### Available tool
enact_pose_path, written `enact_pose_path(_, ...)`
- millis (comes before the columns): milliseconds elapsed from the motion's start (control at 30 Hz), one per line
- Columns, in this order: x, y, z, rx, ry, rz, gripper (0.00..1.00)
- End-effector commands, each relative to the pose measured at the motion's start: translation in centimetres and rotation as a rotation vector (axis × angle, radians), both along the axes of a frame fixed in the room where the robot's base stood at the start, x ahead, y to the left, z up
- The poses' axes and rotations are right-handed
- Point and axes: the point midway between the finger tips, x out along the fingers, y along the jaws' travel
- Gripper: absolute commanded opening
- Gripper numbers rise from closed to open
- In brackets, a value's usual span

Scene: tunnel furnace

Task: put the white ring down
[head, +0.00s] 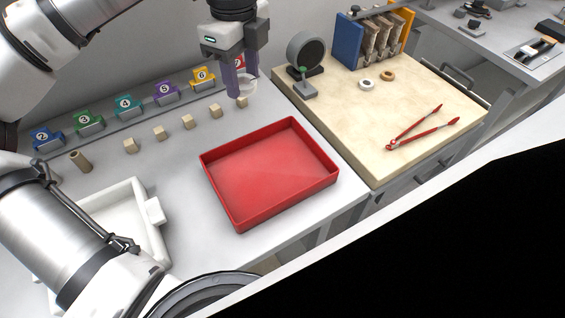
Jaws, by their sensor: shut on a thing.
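My gripper (241,84) points down above the back of the grey bench and is shut on a white ring (248,87). The ring shows between and beside the purple-grey fingers, which partly hide it. It appears just above a small wooden block (242,102); I cannot tell whether they touch. A second white ring (367,84) lies flat on the pale board to the right, beside a brown ring (388,76).
An empty red tray (207,180) lies in front of my gripper. Numbered colour holders (125,106) and several wooden blocks (188,122) line the back. A white tray (150,245) is at left. The pale board (345,125) holds red-handled tongs (420,128) and a round dark device (306,52).

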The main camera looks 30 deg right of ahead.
Motion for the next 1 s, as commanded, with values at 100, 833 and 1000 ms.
enact_pose_path(100, -0.1, -0.3, 0.2, 0.0, 0.0, 0.0, 0.21)
enact_pose_path(833, -0.2, -0.3, -14.5, -0.001, 0.003, 0.0, 0.21)
enact_pose_path(1000, -0.2, -0.3, -16.0, 0.0, 0.002, 0.001, 0.21)
